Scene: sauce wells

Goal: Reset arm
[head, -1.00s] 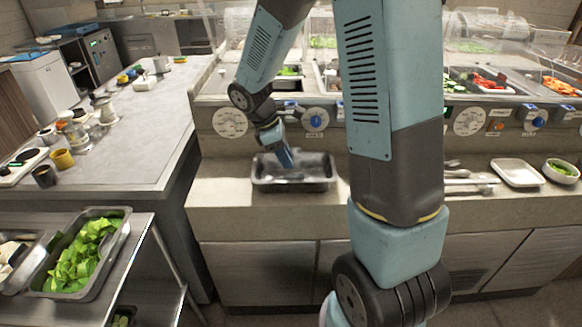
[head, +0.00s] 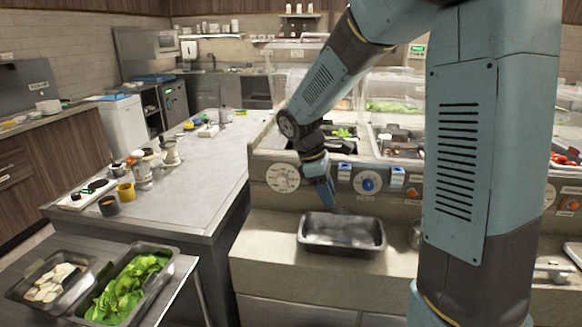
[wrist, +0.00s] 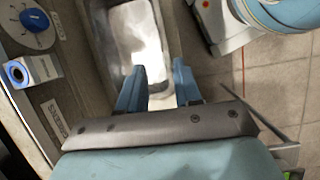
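My gripper (wrist: 160,95) shows in the wrist view with its two blue fingers apart and nothing between them. In the head view my gripper (head: 324,196) points down, above the back left edge of an empty metal pan (head: 343,249). The pan sits on the counter ledge below the dial panel. The wrist view shows the pan (wrist: 97,40) beyond the fingertips, and its inside looks bare.
A pan of green leaves (head: 127,290) and a pan of pale slices (head: 47,284) stand on the lower left table. A grey worktop (head: 215,165) holds yellow and dark cups. The serving counter's dial panel (head: 330,186) stands close behind my gripper.

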